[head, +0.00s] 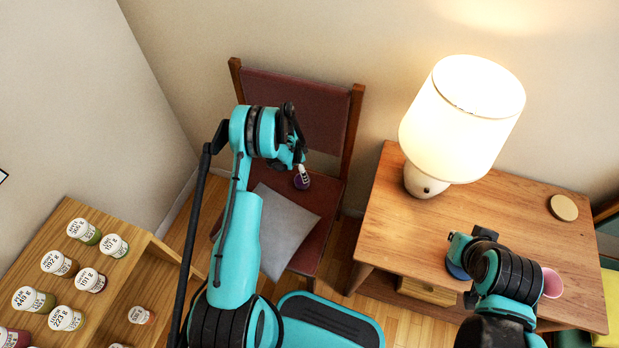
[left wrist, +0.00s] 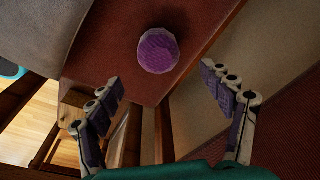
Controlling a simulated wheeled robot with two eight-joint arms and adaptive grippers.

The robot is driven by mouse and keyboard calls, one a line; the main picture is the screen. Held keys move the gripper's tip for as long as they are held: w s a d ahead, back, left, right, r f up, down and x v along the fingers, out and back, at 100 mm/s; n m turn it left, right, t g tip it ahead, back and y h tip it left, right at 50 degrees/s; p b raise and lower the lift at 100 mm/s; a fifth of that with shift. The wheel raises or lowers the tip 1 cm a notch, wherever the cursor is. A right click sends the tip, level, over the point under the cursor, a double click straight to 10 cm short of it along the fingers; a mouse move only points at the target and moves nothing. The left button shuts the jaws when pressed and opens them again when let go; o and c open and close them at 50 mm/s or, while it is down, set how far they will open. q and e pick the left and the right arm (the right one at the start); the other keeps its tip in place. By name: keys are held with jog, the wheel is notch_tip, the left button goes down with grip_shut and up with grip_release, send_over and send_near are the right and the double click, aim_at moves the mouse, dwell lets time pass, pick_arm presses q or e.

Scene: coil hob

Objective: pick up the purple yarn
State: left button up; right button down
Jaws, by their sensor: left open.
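The purple yarn (left wrist: 158,51) is a round ball on the dark red chair seat (left wrist: 105,60). In the head view the yarn (head: 303,183) is partly hidden behind my left gripper (head: 301,170). In the left wrist view my left gripper (left wrist: 163,80) is open, with its two fingers wide apart and nothing between them. The yarn shows beyond the fingertips, apart from both fingers. My right gripper (head: 461,247) is above the wooden table, and its fingers are too hidden to tell their state.
A grey cushion (head: 285,228) lies on the seat close to the yarn. The chair backrest (head: 305,105) rises behind. A lit lamp (head: 463,115) and a pink cup (head: 551,283) stand on the table (head: 500,215) at right. Several lidded jars (head: 88,281) stand on a wooden shelf at left.

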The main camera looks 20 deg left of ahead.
pick_arm(q)
notch_tip(320, 180, down, 3)
jog(key=shift+w+d+b, duration=0.1)
jog(key=shift+d+b, duration=0.05)
jog(key=shift+b, duration=0.4)
notch_tip(320, 180, down, 5)
jog(key=b, duration=0.2)
jog(key=shift+w+b, duration=0.1)
jog(key=shift+b, duration=0.3)
jog(key=shift+r, duration=0.1)
jog(key=c, duration=1.2)
